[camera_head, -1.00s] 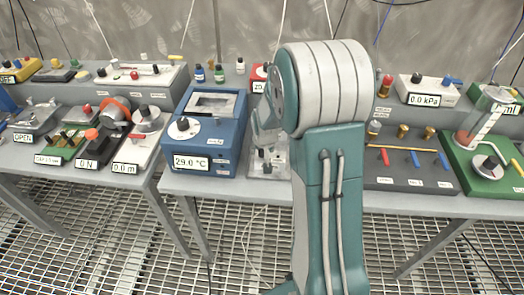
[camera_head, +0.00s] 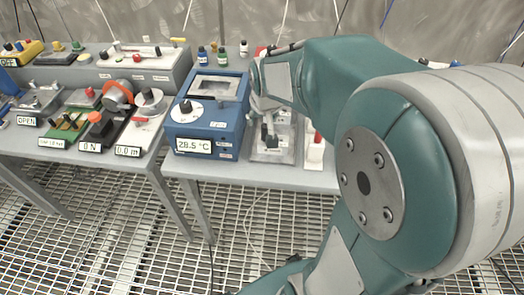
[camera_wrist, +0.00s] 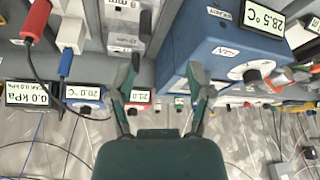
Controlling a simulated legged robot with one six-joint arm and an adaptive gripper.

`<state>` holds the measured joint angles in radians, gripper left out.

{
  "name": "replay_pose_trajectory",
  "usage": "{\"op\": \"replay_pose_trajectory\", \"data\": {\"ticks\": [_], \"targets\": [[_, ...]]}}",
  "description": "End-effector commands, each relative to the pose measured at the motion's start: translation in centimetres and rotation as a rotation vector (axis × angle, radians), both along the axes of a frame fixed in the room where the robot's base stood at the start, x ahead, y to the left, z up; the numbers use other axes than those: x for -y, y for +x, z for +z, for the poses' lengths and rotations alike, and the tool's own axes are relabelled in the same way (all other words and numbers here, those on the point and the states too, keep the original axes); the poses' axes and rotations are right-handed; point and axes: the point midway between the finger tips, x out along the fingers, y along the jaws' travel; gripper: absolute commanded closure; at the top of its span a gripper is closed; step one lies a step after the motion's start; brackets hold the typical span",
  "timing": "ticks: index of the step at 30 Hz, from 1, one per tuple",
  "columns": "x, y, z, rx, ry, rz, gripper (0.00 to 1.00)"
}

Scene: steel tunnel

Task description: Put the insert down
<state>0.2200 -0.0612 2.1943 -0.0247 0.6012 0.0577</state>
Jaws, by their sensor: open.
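My gripper (camera_wrist: 163,68) is open in the wrist view, its two green fingers apart with nothing held between them. In the head view it points down over the grey stand (camera_head: 262,155) to the right of the blue heater block (camera_head: 207,128), which reads 28.5 °C. The heater also shows close to the right finger in the wrist view (camera_wrist: 225,45). A grey block with an "8 mm" label (camera_wrist: 122,13) shows beyond the left fingertip, perhaps the insert; I cannot tell for certain. A dark upright piece (camera_wrist: 146,25) stands beside it.
Left of the heater, the table holds several instruments, including the 0.0 m unit (camera_head: 142,127). A white piece with a red top (camera_head: 315,150) stands right of the stand. Red (camera_wrist: 36,18) and blue (camera_wrist: 65,62) plugs with cables lie left in the wrist view.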

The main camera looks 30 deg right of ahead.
Motion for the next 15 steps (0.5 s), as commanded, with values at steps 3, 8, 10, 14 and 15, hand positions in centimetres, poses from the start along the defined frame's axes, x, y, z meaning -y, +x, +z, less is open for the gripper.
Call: {"op": "replay_pose_trajectory", "data": {"ticks": [3, 8, 10, 14, 15], "targets": [[-2.6, -3.2, 2.8, 0.024, -0.006, 0.054, 0.33], [-5.4, -7.9, 5.1, 0.045, -0.009, 0.122, 0.33], [-6.5, -10.0, 5.8, 0.054, -0.011, 0.153, 0.33], [-8.1, -13.7, 6.6, 0.071, -0.013, 0.206, 0.33], [-8.4, -14.6, 6.6, 0.076, -0.013, 0.219, 0.33]]}}
